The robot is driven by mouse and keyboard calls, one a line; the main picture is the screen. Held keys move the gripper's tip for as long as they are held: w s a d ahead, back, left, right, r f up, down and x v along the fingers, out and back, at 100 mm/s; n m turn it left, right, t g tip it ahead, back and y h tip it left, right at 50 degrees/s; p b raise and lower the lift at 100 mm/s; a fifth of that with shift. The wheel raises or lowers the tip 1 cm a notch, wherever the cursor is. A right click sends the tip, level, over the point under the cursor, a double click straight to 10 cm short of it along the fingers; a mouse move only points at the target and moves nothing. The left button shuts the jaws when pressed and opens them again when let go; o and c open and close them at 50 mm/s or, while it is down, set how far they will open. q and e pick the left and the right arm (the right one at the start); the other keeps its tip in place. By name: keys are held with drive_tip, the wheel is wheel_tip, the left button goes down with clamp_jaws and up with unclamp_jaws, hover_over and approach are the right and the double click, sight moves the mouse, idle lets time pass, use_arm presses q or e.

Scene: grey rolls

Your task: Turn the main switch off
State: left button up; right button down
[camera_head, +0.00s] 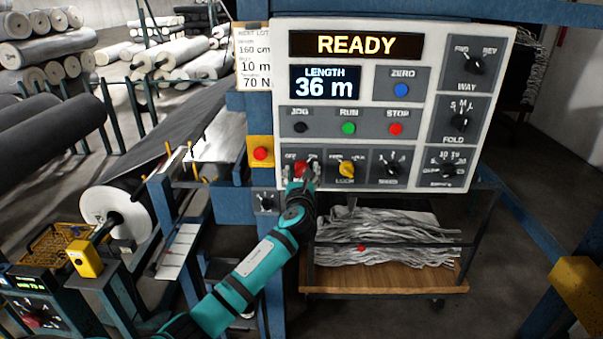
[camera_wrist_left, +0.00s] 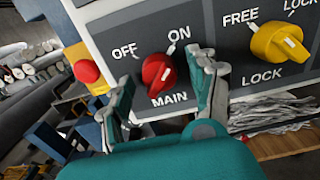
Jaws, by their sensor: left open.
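The main switch is a red rotary knob (camera_wrist_left: 158,72) labelled MAIN, with OFF at its upper left and ON at its upper right. Its raised grip slants from lower left to upper right, toward ON. In the head view the knob (camera_head: 302,167) is at the panel's lower left, partly covered by my gripper. My left gripper (camera_wrist_left: 164,76) is open, one finger on each side of the knob; I cannot tell whether either touches it. It also shows in the head view (camera_head: 300,186), reaching up from below. My right gripper is not in view.
The white control panel (camera_head: 428,85) reads READY and LENGTH 36 m. The yellow LOCK knob (camera_wrist_left: 280,45) is close to the right finger. A red button on a yellow box (camera_head: 260,152) is left of the panel. A wooden-decked cart (camera_head: 385,277) stands below.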

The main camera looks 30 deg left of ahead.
use_arm(q)
drive_tip(key=c, duration=1.2)
drive_tip(key=shift+o, duration=0.2)
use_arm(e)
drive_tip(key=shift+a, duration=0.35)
use_arm(q)
drive_tip(key=shift+n, duration=0.3)
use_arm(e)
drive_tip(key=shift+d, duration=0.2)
use_arm(q)
drive_tip(key=shift+n, duration=0.6)
drive_tip(key=n+b, duration=0.1)
drive_tip(key=n, duration=0.5)
drive_tip(key=shift+d+f+b, duration=0.1)
drive_tip(key=shift+b, duration=0.2)
drive_tip(key=n+b, duration=0.1)
drive_tip(key=n, duration=0.4)
drive_tip(key=shift+n+b, duration=0.3)
drive_tip(key=shift+b, duration=0.1)
drive_tip(key=n+b, duration=0.1)
drive_tip(key=n, duration=0.3)
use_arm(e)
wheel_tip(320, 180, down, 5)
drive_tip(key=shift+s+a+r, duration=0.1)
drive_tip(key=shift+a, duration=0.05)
use_arm(q)
drive_tip(key=shift+n, duration=0.4)
